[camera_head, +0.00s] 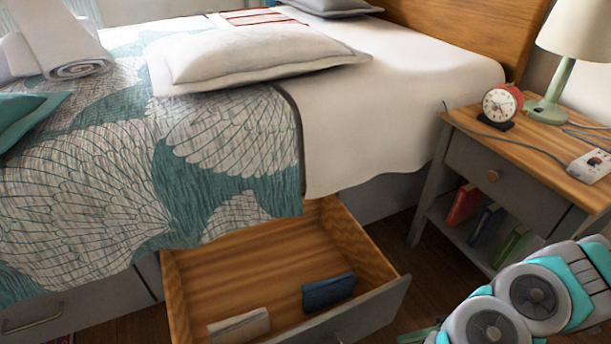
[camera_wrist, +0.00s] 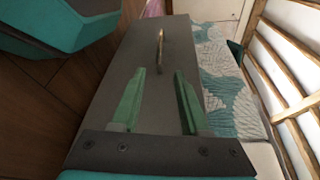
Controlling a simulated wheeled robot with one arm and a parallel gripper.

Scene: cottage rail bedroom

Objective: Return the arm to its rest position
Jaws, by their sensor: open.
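My arm (camera_head: 535,295) reaches in at the lower right of the head view, beside the open drawer. My gripper (camera_wrist: 160,72) shows in the wrist view as two green fingers set apart, with nothing between them. Beyond the fingertips is the grey drawer front (camera_wrist: 130,85) with its metal handle (camera_wrist: 160,48). The fingers appear clear of the handle; the exact gap to the drawer front cannot be told. In the head view the gripper is mostly out of frame at the bottom edge.
The under-bed drawer (camera_head: 230,280) is pulled out and holds a dark blue item (camera_head: 328,292) and a whitish item (camera_head: 238,327). The bed (camera_head: 390,120) stands behind it. A nightstand (camera_head: 535,150) with a red clock (camera_head: 500,105) and a lamp (camera_head: 555,85) stands right.

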